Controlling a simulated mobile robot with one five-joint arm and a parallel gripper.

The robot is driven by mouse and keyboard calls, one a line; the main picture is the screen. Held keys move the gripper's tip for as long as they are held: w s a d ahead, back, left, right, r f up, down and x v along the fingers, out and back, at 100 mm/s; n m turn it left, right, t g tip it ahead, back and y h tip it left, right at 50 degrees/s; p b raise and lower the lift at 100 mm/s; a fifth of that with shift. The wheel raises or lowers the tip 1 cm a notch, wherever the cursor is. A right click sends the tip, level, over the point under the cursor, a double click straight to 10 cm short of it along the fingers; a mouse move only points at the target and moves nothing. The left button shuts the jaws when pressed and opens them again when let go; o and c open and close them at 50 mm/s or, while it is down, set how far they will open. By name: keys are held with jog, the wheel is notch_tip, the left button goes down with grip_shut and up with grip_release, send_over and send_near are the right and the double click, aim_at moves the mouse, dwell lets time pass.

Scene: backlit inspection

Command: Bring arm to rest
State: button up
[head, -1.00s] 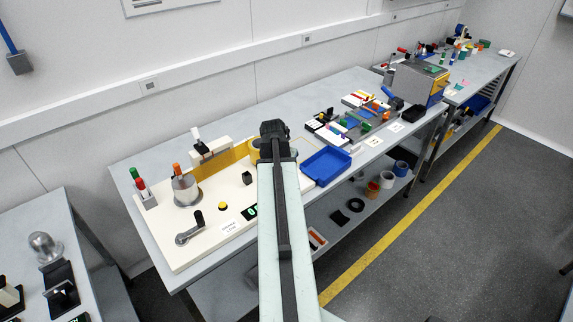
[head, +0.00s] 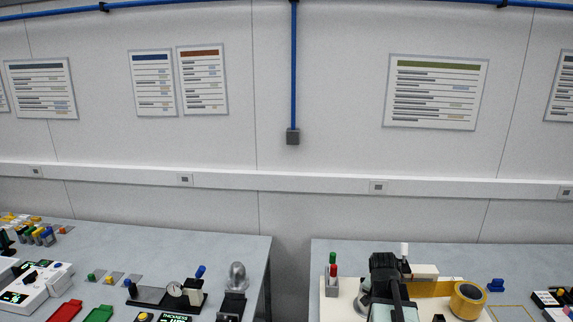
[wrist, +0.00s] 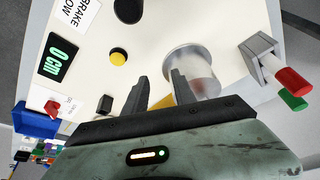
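My arm enters the head view at the lower right, and my gripper (head: 383,262) shows there as a dark end above the cream panel (head: 340,305). In the wrist view my gripper (wrist: 160,85) has its two dark fingers apart, with a clear gap and nothing held between them. A metal cylinder (wrist: 195,75) stands on the panel just beyond the right finger. A yellow button (wrist: 118,57) and a small black block (wrist: 104,104) lie to the left of the fingers. In the head view my arm hides part of the panel.
A grey holder (wrist: 255,50) with red and green handles stands to the right in the wrist view. A yellow roll (head: 467,300) is right of my arm. A second bench (head: 150,255) with instruments stands at the left, across a gap.

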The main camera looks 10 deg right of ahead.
jog(key=w+a+n+y, duration=0.1)
jog(key=w+a+n, duration=0.2)
jog(key=a, duration=1.2)
jog(key=s+a+f+n+g+y, duration=0.1)
jog(key=s+a+n, duration=0.2)
jog(key=a, duration=0.4)
jog(key=s+a+f+n+g+y, duration=0.1)
jog(key=s+a+n, duration=0.3)
jog(key=a, duration=0.4)
jog(key=shift+g, duration=0.3)
jog(key=shift+s+d, duration=0.1)
